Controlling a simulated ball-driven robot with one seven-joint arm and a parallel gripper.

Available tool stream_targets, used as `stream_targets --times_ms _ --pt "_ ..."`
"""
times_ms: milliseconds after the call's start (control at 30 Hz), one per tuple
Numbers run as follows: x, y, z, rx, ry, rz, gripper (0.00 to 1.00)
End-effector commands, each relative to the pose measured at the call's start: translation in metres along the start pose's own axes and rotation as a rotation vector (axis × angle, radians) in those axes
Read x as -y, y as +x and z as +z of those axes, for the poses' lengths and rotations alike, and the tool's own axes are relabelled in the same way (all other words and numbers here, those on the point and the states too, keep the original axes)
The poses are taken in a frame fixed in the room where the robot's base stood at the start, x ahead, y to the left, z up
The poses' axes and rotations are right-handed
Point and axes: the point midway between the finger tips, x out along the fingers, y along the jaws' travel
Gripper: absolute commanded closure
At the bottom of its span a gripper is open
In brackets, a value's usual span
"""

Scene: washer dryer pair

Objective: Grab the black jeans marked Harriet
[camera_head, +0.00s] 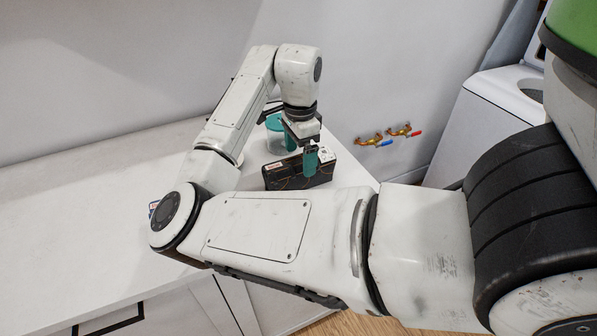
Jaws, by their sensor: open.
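A dark folded bundle with thin orange lines (285,178), which looks like folded black jeans, lies on the white counter near its right end. One finger shows in front of the bundle's near face; the other is mostly hidden, and I cannot tell whether the fingers touch the cloth.
A clear container with a teal lid (277,128) stands just behind the bundle. Brass taps with blue and red handles (388,138) are on the wall to the right. A white washer or dryer (487,115) stands farther right. The left part of the counter (70,215) is clear.

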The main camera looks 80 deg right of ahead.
Motion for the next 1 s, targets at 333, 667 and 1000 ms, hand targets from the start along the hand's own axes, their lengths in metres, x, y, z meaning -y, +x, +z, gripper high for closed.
stream_targets --times_ms 333,667,1000 --pt "0.001 0.040 0.002 0.000 -0.002 0.000 0.06" --pt "0.001 0.041 0.002 0.000 -0.001 0.000 0.16" --pt "0.001 0.041 0.002 0.000 -0.001 -0.001 0.48"
